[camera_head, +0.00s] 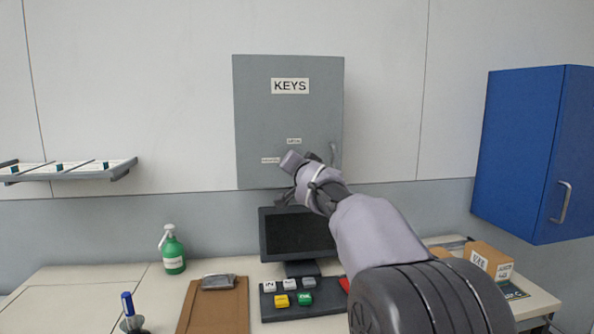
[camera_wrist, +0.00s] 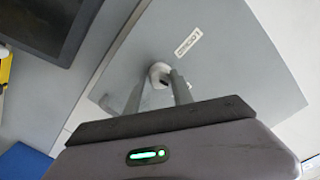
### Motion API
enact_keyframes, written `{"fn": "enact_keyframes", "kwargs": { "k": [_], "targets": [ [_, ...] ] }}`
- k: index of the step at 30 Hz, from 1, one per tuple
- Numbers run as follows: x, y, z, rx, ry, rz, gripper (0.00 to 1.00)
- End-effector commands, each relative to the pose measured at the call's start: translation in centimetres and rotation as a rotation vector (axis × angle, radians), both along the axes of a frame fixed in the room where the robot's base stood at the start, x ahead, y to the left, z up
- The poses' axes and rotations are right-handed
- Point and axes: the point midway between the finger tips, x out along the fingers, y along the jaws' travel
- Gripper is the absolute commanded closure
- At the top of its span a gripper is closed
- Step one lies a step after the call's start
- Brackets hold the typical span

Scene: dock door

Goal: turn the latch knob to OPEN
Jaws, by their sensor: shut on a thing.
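The grey key cabinet (camera_head: 288,115) with a KEYS sign hangs on the wall, its door shut. Two small labels are on its lower part, one above (camera_head: 294,141) and one to the left (camera_head: 270,160); their print is too small to read. One label (camera_wrist: 188,42) shows near the knob in the wrist view. In the head view my wrist hides the knob, so I cannot tell its angle there.
A grey handle (camera_head: 334,154) is at the cabinet's right edge. A monitor (camera_head: 298,234) stands below on the desk, with a button panel (camera_head: 325,299) in front. A green bottle (camera_head: 173,252) is at left. A blue cabinet (camera_head: 522,150) hangs at right.

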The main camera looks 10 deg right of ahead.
Motion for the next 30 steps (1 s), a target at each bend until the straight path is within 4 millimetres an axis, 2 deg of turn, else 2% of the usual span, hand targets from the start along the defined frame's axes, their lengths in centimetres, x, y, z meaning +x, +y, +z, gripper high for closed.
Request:
{"fn": "enact_keyframes", "kwargs": {
  "k": [12,28,29,30],
  "targets": [
    [-0.01,-0.04,0.06,0.154,-0.002,-0.001,1.00],
    [-0.01,-0.04,0.08,0.172,-0.001,0.000,1.00],
    [-0.01,-0.03,0.08,0.172,-0.001,0.000,0.66],
    [-0.01,-0.03,0.08,0.172,-0.001,0.000,0.58]
  ]
}}
